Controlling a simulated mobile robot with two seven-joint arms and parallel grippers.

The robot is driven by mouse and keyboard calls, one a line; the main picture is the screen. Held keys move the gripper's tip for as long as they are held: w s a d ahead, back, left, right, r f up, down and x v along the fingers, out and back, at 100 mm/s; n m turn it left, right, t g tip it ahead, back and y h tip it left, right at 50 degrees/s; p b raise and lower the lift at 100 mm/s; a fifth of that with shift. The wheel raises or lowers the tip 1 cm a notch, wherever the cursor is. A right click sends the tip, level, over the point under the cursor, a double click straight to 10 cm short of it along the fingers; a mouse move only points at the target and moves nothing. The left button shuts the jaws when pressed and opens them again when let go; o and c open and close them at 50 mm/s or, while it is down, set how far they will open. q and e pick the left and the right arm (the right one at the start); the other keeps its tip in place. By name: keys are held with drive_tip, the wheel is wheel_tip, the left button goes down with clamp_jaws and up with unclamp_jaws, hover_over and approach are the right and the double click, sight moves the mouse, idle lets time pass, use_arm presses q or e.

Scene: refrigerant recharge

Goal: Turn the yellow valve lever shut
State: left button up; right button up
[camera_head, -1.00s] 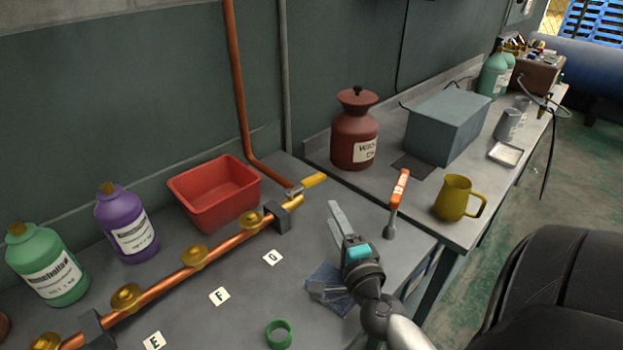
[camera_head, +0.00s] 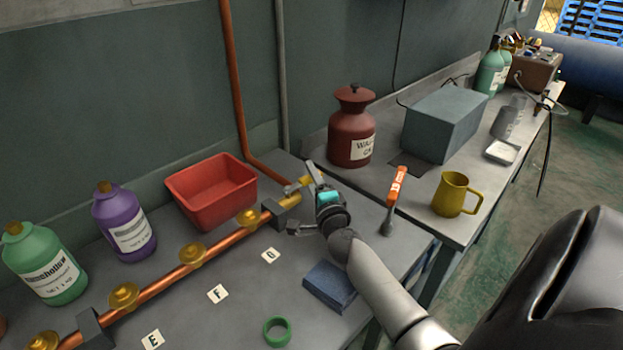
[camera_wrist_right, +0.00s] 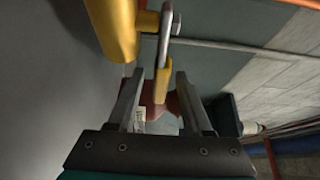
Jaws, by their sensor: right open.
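The yellow valve lever (camera_head: 305,181) sits at the right end of the copper pipe (camera_head: 165,283), partly hidden by my right gripper in the head view. My right gripper (camera_head: 303,197) is open at the valve, its fingers pointing toward the pipe end. In the right wrist view the lever's yellow grip (camera_wrist_right: 163,82) reaches between the two open fingers (camera_wrist_right: 160,73), with a visible gap on each side. Its grey metal arm (camera_wrist_right: 166,32) joins the yellow valve body (camera_wrist_right: 112,30). My left gripper is not in view.
A red bin (camera_head: 212,195) stands behind the pipe. A blue block (camera_head: 330,286) and green ring (camera_head: 277,331) lie in front. An orange-handled tool (camera_head: 396,188), brown jar (camera_head: 352,132) and yellow mug (camera_head: 452,195) are to the right. Brass fittings (camera_head: 192,254) line the pipe.

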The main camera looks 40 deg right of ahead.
drive_tip(key=shift+w, duration=0.15)
drive_tip(key=shift+c, duration=0.2)
clamp_jaws()
idle(1.2)
